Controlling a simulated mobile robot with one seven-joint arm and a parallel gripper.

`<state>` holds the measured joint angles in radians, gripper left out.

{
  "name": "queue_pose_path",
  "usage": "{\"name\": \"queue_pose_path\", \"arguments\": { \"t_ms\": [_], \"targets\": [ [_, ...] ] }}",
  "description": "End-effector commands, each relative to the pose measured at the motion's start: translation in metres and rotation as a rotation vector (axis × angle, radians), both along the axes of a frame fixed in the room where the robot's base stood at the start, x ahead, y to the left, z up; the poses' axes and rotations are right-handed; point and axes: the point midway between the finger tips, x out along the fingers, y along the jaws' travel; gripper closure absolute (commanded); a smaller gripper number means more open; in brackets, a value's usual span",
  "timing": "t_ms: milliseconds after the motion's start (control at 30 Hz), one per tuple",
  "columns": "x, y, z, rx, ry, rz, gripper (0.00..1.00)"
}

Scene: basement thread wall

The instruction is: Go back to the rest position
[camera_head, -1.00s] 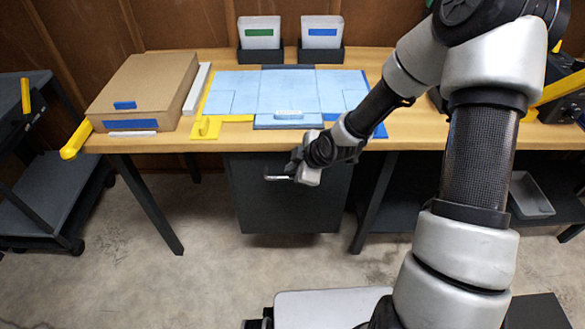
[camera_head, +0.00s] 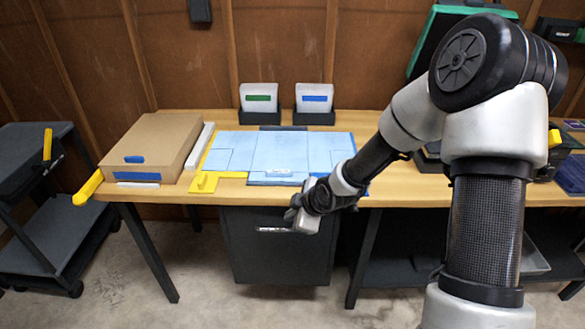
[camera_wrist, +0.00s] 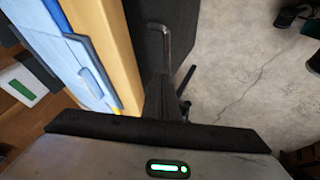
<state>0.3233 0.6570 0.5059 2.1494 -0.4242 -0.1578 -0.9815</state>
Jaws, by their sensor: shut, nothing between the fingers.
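My gripper (camera_head: 293,213) is shut and empty in the head view. It is at the front of the workbench (camera_head: 408,182), just below the edge and close to the handle (camera_head: 272,229) of the dark cabinet (camera_head: 275,256) under the bench. I cannot tell whether it touches the handle. My arm reaches in from the right with its elbow raised. In the wrist view the handle (camera_wrist: 163,38) stands out from the cabinet front, beyond my gripper's dark body at the bottom. The fingertips are hard to make out there.
The bench holds a cardboard box (camera_head: 158,139), a blue mat (camera_head: 277,153) and two bins, green-labelled (camera_head: 259,98) and blue-labelled (camera_head: 314,98). A dark cart (camera_head: 62,238) stands at the left. A green case (camera_head: 436,38) is at the upper right. Concrete floor (camera_head: 205,282) shows below.

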Motion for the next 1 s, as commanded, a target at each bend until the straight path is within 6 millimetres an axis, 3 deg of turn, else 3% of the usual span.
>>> {"name": "queue_pose_path", "arguments": {
  "t_ms": [167,267,367,567,700,800,1000],
  "targets": [
    [-0.002,-0.009,0.011,-0.021,0.009,-0.029,1.0],
    [-0.008,-0.029,0.037,-0.061,0.032,-0.109,1.0],
    [-0.024,-0.058,0.076,-0.102,0.063,-0.247,1.0],
    [-0.078,-0.109,0.161,-0.091,0.109,-0.599,1.0],
    [-0.13,-0.13,0.21,-0.005,0.135,-0.841,1.0],
    [-0.165,-0.137,0.233,0.074,0.158,-0.977,1.0],
    [-0.219,-0.14,0.257,0.221,0.211,-1.154,1.0]
  ]
}}
